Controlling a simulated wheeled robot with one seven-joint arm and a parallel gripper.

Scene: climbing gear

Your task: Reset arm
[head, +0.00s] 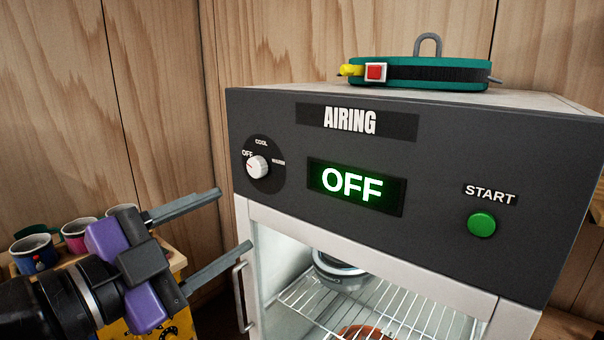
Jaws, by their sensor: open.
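My gripper (234,222) is at the lower left in the head view, with two grey fingers spread apart and nothing between them. The fingers point right, toward the left front edge of the airing cabinet (440,150). The tips appear close to the cabinet's edge; I cannot tell whether they touch it. The cabinet's dial (257,167) has a white knob beside the words OFF and COOL. Its display (352,186) reads OFF in green. A green START button (481,224) is at the right of the panel.
A teal and black strap with a red buckle (430,72) lies on the cabinet top. A wire rack (400,318) inside bears a grey round item (338,268). The cabinet's handle (240,298) is below my fingers. Several cups (78,235) stand behind my gripper at left.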

